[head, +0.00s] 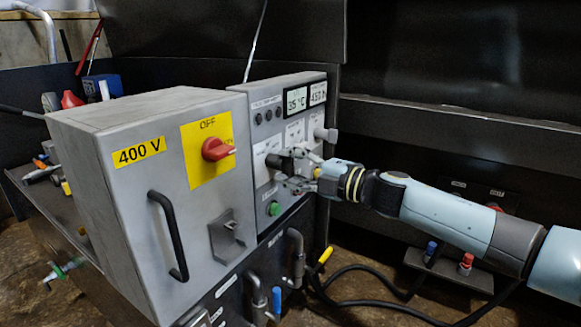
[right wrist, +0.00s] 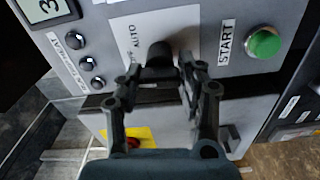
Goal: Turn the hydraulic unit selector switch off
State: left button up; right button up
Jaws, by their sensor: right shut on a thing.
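The selector switch is a black knob (right wrist: 159,54) on a white plate marked AUTO (right wrist: 185,30) in the right wrist view. In the head view the knob sits on the grey control panel's front, largely hidden by my fingers. My right gripper (head: 290,165) reaches it from the right. In the right wrist view its two fingers (right wrist: 162,75) stand on either side of the knob, shut on it. The direction in which the knob points is hard to tell. My left gripper is not in view.
A green START button (head: 274,208) sits just below the switch. Displays (head: 297,100) are above. Pipes (head: 295,255) and a black cable (head: 365,268) are below.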

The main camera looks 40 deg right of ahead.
jog(key=shift+f, duration=0.1)
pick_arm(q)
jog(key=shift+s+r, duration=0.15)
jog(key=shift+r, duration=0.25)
pick_arm(e)
jog(key=shift+n, duration=0.6)
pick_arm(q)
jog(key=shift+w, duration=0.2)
pick_arm(e)
jog(key=o, duration=0.8)
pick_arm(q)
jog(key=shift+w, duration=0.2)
pick_arm(e)
jog(key=o, duration=0.4)
jog(key=shift+s, duration=0.2)
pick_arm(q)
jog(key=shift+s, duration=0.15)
pick_arm(e)
jog(key=v, duration=1.1)
jog(key=shift+s+d, duration=0.2)
jog(key=shift+s, duration=0.05)
